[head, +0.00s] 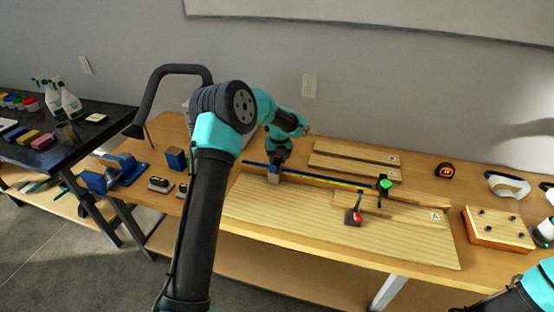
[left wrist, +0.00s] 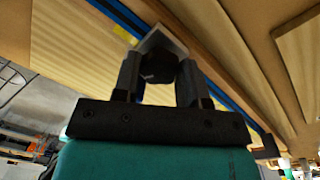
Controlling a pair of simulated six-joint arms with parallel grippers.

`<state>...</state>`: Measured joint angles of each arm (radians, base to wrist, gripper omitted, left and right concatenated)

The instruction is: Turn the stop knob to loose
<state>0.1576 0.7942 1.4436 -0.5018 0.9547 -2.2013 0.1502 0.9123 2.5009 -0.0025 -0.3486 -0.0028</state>
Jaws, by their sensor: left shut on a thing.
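The stop is a small pale metal block (head: 273,177) on the blue and yellow fence rail (head: 330,181) at the back of the board. In the left wrist view the block (left wrist: 161,41) shows behind a dark round stop knob (left wrist: 158,67). My left gripper (head: 276,162) reaches down to the stop from above. In the left wrist view its two fingers (left wrist: 160,75) are closed on the knob, one on each side. Any marking for loose or tight is too small to see. My right gripper is out of view; only teal arm parts show at the lower right.
A green-topped device (head: 384,184) stands by the rail and a red-tipped clamp (head: 354,217) on the board. Loose planks (head: 355,160) lie behind the rail. A tape measure (head: 444,171) and a drilled block (head: 498,226) are to the right, a blue vise (head: 112,172) to the left.

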